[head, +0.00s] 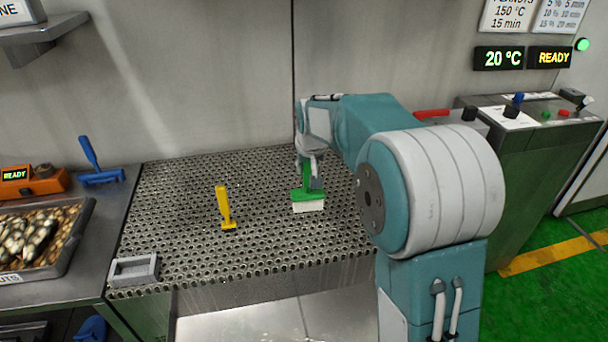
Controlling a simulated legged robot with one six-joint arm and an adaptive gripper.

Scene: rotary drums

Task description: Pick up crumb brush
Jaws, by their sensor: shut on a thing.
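The crumb brush (306,194) has a green handle and head with pale bristles below. It is at the right-middle of the perforated metal table, with the handle pointing up. My gripper (309,168) comes down from above and is shut on the green handle. My arm reaches in from the right and hides part of the table behind it. I cannot tell whether the bristles touch the table surface.
The perforated table (180,200) is mostly clear. Left are a blue scraper (98,168) and a food tray (78,235). A control console (530,120) stands right.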

